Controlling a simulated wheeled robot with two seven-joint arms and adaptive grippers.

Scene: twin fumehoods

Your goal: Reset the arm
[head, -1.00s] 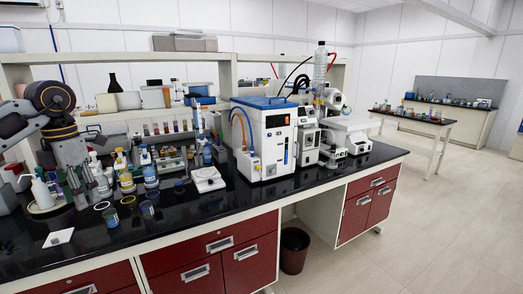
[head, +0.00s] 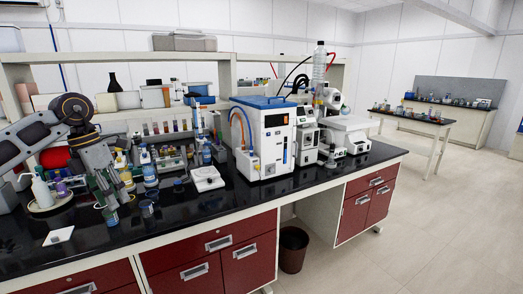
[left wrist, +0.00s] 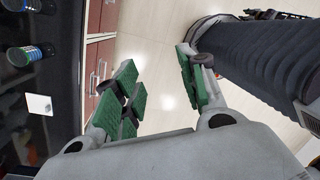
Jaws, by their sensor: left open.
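My left arm comes in from the left in the head view. Its left gripper (head: 106,194) points down over the near left part of the black bench top (head: 190,215). In the left wrist view the two green-padded fingers of the left gripper (left wrist: 160,86) stand wide apart with nothing between them, only pale floor behind. In the head view the gripper hides part of the bottles and jars behind it. My right gripper does not show in either view.
Bottles, including a blue-labelled one (head: 149,167), and a small jar (head: 147,208) stand close to the left gripper. A white square (head: 58,236) lies near the front edge. A white balance (head: 207,178) and a blue-topped machine (head: 264,137) stand to the right. The floor (head: 430,220) is clear.

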